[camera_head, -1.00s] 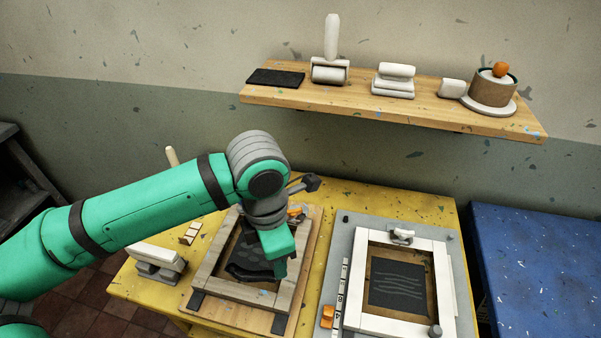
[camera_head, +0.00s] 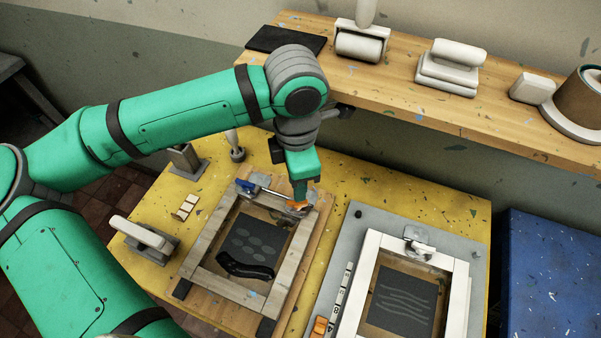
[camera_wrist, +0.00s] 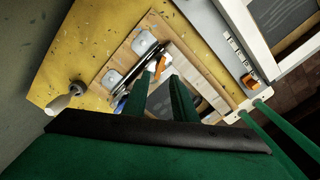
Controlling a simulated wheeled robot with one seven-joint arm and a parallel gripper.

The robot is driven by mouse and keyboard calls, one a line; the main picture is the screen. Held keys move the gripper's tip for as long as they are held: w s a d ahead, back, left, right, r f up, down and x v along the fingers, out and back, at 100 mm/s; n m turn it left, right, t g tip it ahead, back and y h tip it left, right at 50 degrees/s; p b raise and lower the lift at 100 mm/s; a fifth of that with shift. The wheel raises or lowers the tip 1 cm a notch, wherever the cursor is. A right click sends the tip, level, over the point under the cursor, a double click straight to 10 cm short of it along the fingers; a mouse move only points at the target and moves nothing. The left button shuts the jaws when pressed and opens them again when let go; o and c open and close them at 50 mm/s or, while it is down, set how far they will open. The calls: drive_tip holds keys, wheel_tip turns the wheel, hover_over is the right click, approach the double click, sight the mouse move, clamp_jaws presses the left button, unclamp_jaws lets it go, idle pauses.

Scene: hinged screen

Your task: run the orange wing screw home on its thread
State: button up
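The orange wing screw (camera_head: 299,204) sits at the back right corner of the left wooden screen frame (camera_head: 208,242), at the end of the metal hinge bar. My gripper (camera_head: 299,193) points down right over it. In the wrist view my two green fingers (camera_wrist: 161,76) are apart, and the wing screw (camera_wrist: 158,66) shows at the tips, between them. A gap shows beside the screw, so the fingers do not look closed on it. Its thread is hidden. How far it is screwed in cannot be told.
A blue part (camera_head: 245,186) sits at the hinge's left end. The wooden shelf (camera_head: 390,100) hangs behind my arm. Bare yellow table (camera_head: 365,180) shows between the frames' back ends.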

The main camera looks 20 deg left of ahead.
drive_tip(key=shift+w+f, duration=0.25)
drive_tip(key=shift+f, duration=0.15)
drive_tip(key=f, duration=0.6)
drive_tip(key=shift+s+f, duration=0.1)
drive_tip(key=shift+s, duration=0.3)
clamp_jaws()
drive_tip(key=m, duration=0.3)
drive_tip(key=shift+w+m, duration=0.15)
drive_tip(key=shift+m, duration=0.25)
drive_tip(key=m, duration=0.3)
drive_tip(key=shift+m, duration=0.3)
drive_tip(key=m, duration=2.2)
drive_tip(key=shift+o, duration=1)
unclamp_jaws()
drive_tip(key=shift+r, duration=1.85)
